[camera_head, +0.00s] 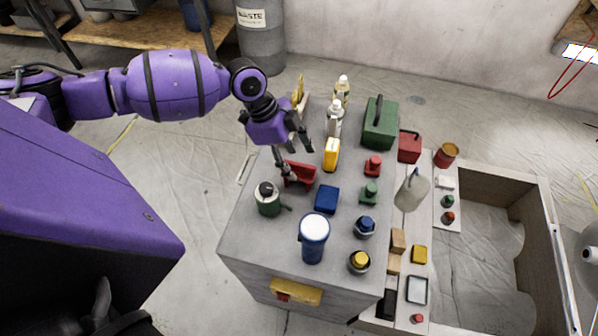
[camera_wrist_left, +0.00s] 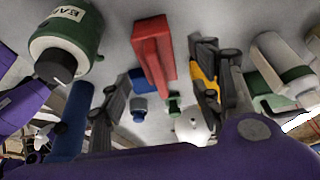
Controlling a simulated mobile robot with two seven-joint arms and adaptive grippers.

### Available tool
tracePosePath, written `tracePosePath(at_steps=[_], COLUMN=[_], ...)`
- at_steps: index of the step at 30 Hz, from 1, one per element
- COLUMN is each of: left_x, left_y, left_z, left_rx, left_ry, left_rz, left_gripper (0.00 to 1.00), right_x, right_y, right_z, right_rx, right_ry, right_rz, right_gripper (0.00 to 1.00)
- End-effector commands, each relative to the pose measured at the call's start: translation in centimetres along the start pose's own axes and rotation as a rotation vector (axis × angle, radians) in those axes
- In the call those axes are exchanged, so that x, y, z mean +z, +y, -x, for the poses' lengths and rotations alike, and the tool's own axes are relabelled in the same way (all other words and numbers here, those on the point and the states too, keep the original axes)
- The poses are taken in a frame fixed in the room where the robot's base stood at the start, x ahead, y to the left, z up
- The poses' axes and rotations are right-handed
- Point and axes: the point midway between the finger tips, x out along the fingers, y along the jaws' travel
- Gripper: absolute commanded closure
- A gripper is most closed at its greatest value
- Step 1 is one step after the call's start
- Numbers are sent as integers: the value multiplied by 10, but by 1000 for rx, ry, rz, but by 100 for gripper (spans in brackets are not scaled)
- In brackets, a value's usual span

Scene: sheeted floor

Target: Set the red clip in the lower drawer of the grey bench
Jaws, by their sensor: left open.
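The red clip (camera_head: 299,176) lies on top of the grey bench (camera_head: 247,236), near its far left part. My left gripper (camera_head: 293,158) is open just above the clip, its fingers pointing down. In the left wrist view the red clip (camera_wrist_left: 152,55) shows between the two spread fingers (camera_wrist_left: 158,92), with gaps on both sides. On the bench's near side is a yellow panel (camera_head: 297,291) with a red spot. I cannot tell whether it belongs to a drawer. The lower drawer cannot be made out. My right gripper is not in view.
A blue block (camera_head: 326,200), a white-topped blue container (camera_head: 313,240) and a green toolbox (camera_head: 380,123) also crowd the top. Floor left of the bench is clear.

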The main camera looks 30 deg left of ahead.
Motion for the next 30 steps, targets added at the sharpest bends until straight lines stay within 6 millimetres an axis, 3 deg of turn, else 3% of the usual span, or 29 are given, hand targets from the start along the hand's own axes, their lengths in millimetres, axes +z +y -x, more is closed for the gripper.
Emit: tracePosePath(at_steps=[10,18,30], left_x=[4,5,5], left_y=[2,2,2], left_z=[-44,-49,-49], left_rx=[0,-1,0], left_ry=[1,-1,-1], left_rz=[1,1,2], left_gripper=[42,42,94], right_x=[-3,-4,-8], right_y=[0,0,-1], right_z=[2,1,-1], right_rx=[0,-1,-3], right_ry=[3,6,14], right_rz=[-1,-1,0], right_gripper=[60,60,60])
